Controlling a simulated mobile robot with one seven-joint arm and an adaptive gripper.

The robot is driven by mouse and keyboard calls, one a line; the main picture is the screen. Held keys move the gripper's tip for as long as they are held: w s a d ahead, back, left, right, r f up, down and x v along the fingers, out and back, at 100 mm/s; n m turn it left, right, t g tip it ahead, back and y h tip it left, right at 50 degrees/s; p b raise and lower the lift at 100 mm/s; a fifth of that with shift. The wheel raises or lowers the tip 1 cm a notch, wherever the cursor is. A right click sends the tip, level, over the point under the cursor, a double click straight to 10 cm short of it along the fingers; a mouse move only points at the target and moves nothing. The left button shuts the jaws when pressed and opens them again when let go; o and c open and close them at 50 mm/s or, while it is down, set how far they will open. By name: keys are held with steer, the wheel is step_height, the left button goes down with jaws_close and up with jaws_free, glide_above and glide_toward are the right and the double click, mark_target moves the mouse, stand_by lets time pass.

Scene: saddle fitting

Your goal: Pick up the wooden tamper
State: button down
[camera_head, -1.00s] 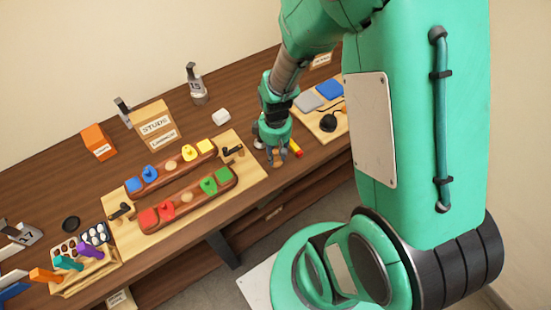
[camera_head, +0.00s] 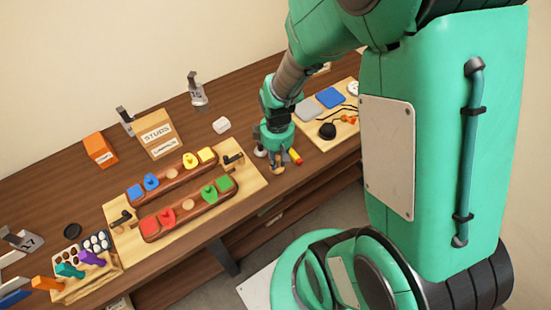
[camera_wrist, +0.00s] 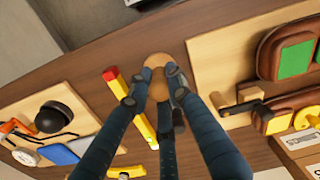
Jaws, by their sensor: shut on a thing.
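The wooden tamper (camera_wrist: 157,63) shows in the wrist view as a pale, rounded wooden piece between my fingertips. My gripper (camera_wrist: 155,88) is shut on it, with dark fingers around it that hide its lower part. In the head view my gripper (camera_head: 274,160) is low over the front part of the bench, right of the wooden board with the red-brown holders. There, the fingers mostly cover the tamper. I cannot tell whether the tamper is clear of the bench top.
A yellow pencil-like stick with a red end (camera_wrist: 111,76) lies close beside my fingers. The fitting board (camera_head: 256,180) is to the left in the head view. A second board (camera_head: 340,133) with grey and blue pads and a black knob is to the right.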

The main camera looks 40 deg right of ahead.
steer(key=s+a+p, duration=0.1)
steer(key=s, duration=0.6)
steer(key=s+a+r+p, duration=0.1)
steer(key=s+a, duration=0.1)
steer(key=s, duration=0.5)
steer(key=shift+a+r, duration=0.15)
steer(key=shift+a, duration=0.15)
